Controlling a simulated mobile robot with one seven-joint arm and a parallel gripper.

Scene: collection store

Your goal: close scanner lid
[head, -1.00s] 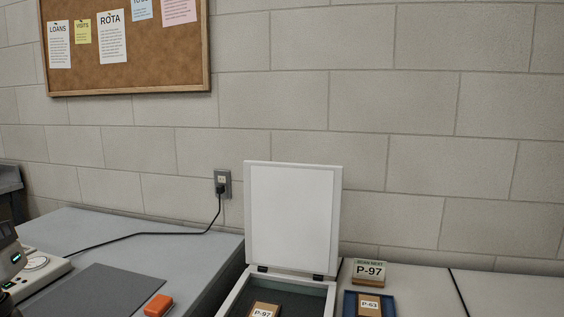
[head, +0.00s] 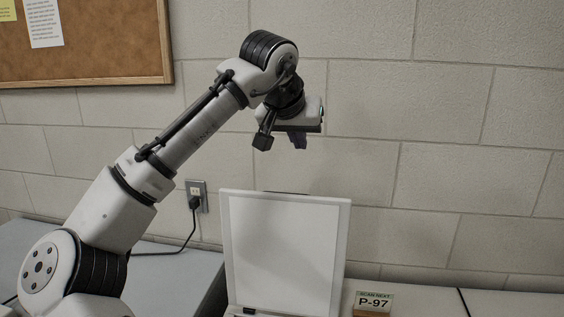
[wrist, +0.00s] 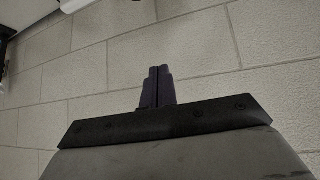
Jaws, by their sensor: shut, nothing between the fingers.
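The scanner lid (head: 285,245) is a white upright panel, raised and open, at the bottom middle of the head view. Its hinge edge shows at the bottom of the frame; the scanner bed is out of view below. My gripper (head: 300,140) is above the lid's top edge, apart from it, with the wall behind. In the wrist view my gripper's dark fingers (wrist: 157,86) are shut together with nothing between them, against the block wall.
A wall outlet (head: 196,196) with a plugged black cable is to the left. A corkboard (head: 85,40) hangs at upper left. The space around my gripper is clear.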

